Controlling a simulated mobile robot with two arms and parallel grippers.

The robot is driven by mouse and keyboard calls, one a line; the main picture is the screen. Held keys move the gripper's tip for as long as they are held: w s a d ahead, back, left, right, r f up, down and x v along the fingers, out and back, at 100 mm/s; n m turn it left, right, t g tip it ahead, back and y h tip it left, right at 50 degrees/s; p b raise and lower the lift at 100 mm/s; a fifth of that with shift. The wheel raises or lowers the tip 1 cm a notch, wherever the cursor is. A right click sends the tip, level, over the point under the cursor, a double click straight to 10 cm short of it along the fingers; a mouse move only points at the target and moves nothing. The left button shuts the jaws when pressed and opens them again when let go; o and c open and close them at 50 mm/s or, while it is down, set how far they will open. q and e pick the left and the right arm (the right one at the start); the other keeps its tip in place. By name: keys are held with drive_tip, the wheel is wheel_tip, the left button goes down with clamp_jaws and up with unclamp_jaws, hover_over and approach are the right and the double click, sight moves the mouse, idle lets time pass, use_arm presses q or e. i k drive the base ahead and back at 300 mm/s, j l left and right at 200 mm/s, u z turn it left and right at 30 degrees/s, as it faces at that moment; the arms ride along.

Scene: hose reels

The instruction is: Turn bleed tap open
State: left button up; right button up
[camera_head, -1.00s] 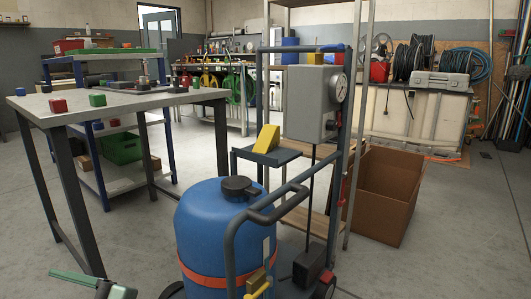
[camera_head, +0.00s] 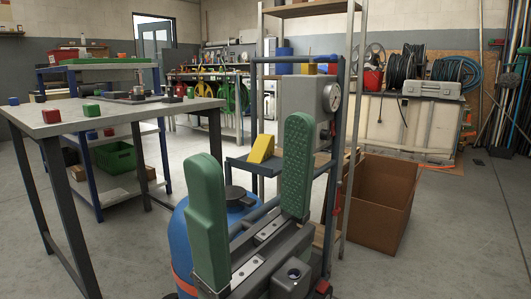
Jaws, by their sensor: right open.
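My right gripper (camera_head: 251,150) is open and empty, its two green ribbed finger pads standing upright in the lower middle. It is in front of a wheeled cart with a blue tank (camera_head: 181,240), a yellow wedge (camera_head: 262,149) on a small shelf, and a grey box (camera_head: 305,98) with a round dial gauge (camera_head: 331,97). The gripper covers much of the tank and the cart's lower front. I cannot make out the bleed tap; it may be hidden behind the gripper. My left gripper is not in view.
A grey-topped table (camera_head: 63,127) with red and green cubes stands at the left. An open cardboard box (camera_head: 375,210) sits on the floor right of the cart. A metal rack post (camera_head: 353,120) rises behind the cart. Floor at the far right is clear.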

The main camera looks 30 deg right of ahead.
sight(334, 58)
drive_tip(key=z, duration=1.4)
